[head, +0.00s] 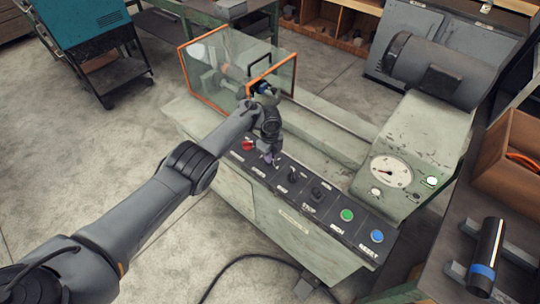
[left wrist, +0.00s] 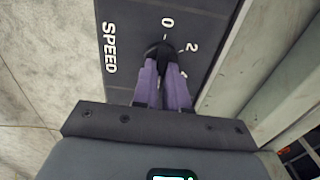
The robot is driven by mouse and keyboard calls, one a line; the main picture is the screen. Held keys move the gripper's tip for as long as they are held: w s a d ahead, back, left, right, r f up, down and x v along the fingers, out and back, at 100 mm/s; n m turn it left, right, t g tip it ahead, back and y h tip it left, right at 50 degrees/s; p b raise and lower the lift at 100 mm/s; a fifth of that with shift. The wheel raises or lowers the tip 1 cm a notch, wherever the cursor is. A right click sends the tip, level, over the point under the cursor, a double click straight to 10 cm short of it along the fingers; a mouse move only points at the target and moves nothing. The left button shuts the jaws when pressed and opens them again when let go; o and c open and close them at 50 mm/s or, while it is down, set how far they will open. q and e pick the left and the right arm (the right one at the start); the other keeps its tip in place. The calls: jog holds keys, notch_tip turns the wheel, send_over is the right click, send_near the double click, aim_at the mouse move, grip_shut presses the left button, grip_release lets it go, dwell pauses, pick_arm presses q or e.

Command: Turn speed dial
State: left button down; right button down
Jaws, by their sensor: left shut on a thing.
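The speed dial (left wrist: 158,50) is a black round knob on the dark control panel (left wrist: 120,18), beside the white word SPEED and a scale with 0 and 2 readable. My left gripper (left wrist: 163,72), with purple fingers, is shut on the dial and hides part of it and the rest of the scale. In the head view my left gripper (head: 270,157) reaches down onto the panel, just right of a red button (head: 247,145), and the dial is too hidden there to make out. My right gripper is not in view.
Black knobs (head: 317,192), a green button (head: 347,215) and a blue button (head: 377,236) continue along the panel. A clear guard with orange edges (head: 205,100) stands behind my left wrist. A round gauge (head: 391,171) and motor (head: 440,68) are at the right.

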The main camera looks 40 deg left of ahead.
pick_arm(q)
jog(key=c, duration=1.2)
grip_release()
jog(key=shift+o, duration=0.2)
jog(key=shift+r, duration=0.15)
notch_tip(320, 180, up, 11)
jog(key=p, duration=0.4)
jog(key=shift+f, duration=0.2)
